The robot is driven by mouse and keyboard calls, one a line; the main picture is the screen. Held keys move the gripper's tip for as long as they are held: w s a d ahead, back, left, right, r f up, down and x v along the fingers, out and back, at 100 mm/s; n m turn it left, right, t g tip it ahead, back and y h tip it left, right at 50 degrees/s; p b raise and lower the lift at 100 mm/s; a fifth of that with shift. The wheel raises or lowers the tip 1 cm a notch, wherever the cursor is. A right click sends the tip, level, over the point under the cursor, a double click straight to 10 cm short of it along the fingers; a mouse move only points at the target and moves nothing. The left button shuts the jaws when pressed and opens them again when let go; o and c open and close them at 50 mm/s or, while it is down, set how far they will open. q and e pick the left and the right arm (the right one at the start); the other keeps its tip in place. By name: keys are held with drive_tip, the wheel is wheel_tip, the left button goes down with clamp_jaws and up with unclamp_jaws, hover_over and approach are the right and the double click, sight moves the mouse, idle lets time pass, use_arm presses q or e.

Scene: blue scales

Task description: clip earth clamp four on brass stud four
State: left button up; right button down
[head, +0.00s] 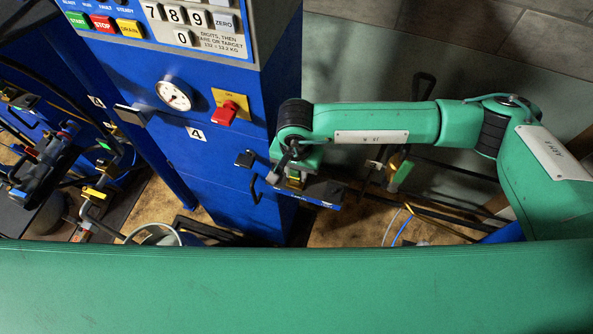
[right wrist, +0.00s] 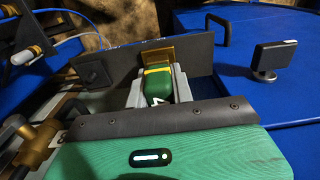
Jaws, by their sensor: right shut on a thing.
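My right gripper (head: 292,183) is low at the right side of the blue cabinet marked 4. In the right wrist view the gripper (right wrist: 155,88) is shut on the earth clamp four (right wrist: 157,82), a green body with a yellow band and a white 4. A brass-coloured piece (right wrist: 157,54) stands just beyond the clamp, in front of a dark plate. I cannot tell whether it is the stud or part of the clamp, or whether they touch. In the head view the clamp is mostly hidden by the gripper. My left gripper is not in view.
The blue cabinet (head: 210,165) carries a gauge (head: 174,95), a red switch (head: 229,109) and a keypad (head: 190,22). A dark plate (right wrist: 200,62) stands close beyond the fingers. A black knob (right wrist: 275,56) is at the right. Hoses and fittings (head: 398,172) hang to the right.

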idle(0.8)
drive_tip(key=shift+f+b, duration=0.1)
drive_tip(key=shift+b, duration=0.5)
idle(0.6)
drive_tip(key=shift+b, duration=0.65)
drive_tip(key=shift+f+b, duration=0.5)
drive_tip(key=shift+b, duration=0.25)
drive_tip(key=c, duration=1.1)
unclamp_jaws()
